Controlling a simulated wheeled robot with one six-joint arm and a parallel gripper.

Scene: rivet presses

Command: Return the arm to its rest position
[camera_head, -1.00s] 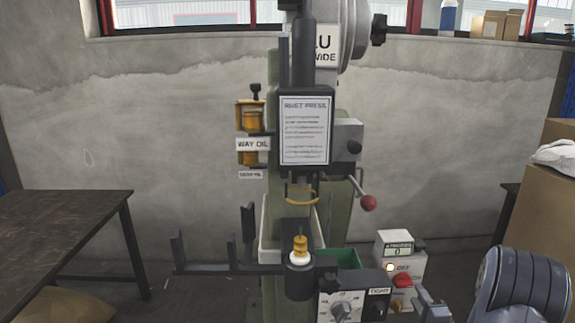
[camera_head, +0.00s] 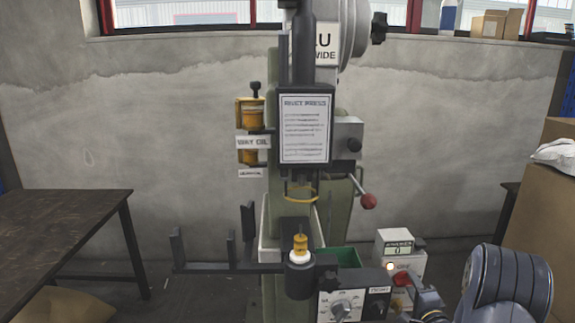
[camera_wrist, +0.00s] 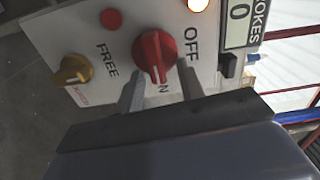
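My gripper (camera_wrist: 160,84) is open in the wrist view, its two grey fingers apart. They point at a red knob (camera_wrist: 154,55) on a pale control panel. The fingertips flank the knob's lower part with a gap on each side; I cannot tell the depth between them. The red knob (camera_head: 402,279) is partly visible.
The rivet press (camera_head: 305,130) stands in the middle, with a red-balled lever (camera_head: 368,202) on its right. A dial box (camera_head: 345,305) is left of my gripper. A dark table (camera_head: 60,225) is at left, cardboard boxes (camera_head: 545,220) at right. The wrist view shows a yellow knob (camera_wrist: 73,72).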

